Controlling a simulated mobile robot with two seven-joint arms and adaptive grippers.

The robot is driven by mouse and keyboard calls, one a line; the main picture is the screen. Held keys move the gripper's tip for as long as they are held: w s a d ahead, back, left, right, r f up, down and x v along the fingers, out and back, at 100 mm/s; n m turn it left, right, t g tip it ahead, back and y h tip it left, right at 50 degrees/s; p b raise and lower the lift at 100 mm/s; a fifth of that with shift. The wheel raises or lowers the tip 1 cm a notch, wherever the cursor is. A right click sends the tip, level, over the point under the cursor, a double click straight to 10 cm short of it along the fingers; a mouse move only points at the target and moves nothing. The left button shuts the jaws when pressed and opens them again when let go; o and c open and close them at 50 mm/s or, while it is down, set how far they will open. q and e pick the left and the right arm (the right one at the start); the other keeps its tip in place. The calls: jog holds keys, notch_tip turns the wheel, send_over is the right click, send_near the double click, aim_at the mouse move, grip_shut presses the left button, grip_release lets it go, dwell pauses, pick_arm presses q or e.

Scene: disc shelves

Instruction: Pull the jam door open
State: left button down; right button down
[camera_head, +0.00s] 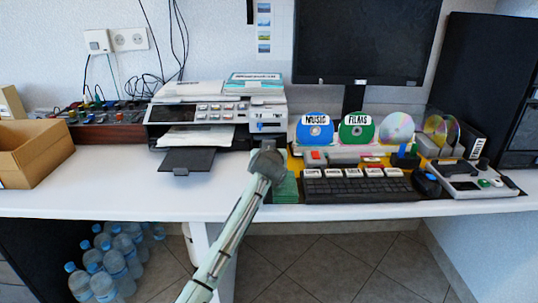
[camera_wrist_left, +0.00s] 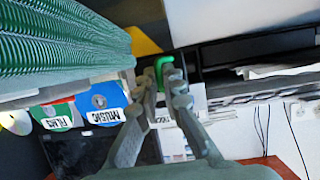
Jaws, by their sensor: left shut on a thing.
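The grey and white printer (camera_head: 198,110) stands at the back left of the desk, with a dark tray (camera_head: 187,161) out in front. My left gripper (camera_head: 266,160) is at the printer's front right corner and covers part of it. In the left wrist view my left gripper (camera_wrist_left: 166,82) is shut on a green handle (camera_wrist_left: 163,70). The handle sits beside a narrow white panel that seems to be the jam door; its edges are mostly hidden by the fingers, and I cannot tell how far it stands open. My right gripper is not in view.
A green ribbed stack (camera_head: 287,188) is close to my left gripper and fills the upper left of the wrist view (camera_wrist_left: 60,40). Discs labelled MUSIC (camera_head: 315,130) and FILMS (camera_head: 356,130) and a keyboard (camera_head: 358,188) are to the right.

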pick_arm(q)
jog(key=shift+s+d+r, duration=0.2)
jog(key=shift+d, duration=0.5)
jog(key=c, duration=1.7)
grip_release()
jog(key=shift+w+d+h, duration=0.1)
jog(key=shift+d+h, duration=0.1)
jog(key=shift+h, duration=0.1)
jog(key=shift+a+f, duration=0.1)
jog(key=shift+a, duration=0.2)
jog(key=v, duration=1.2)
jog(key=shift+d, duration=0.1)
jog(key=shift+w, duration=0.1)
jog(key=shift+c, duration=0.4)
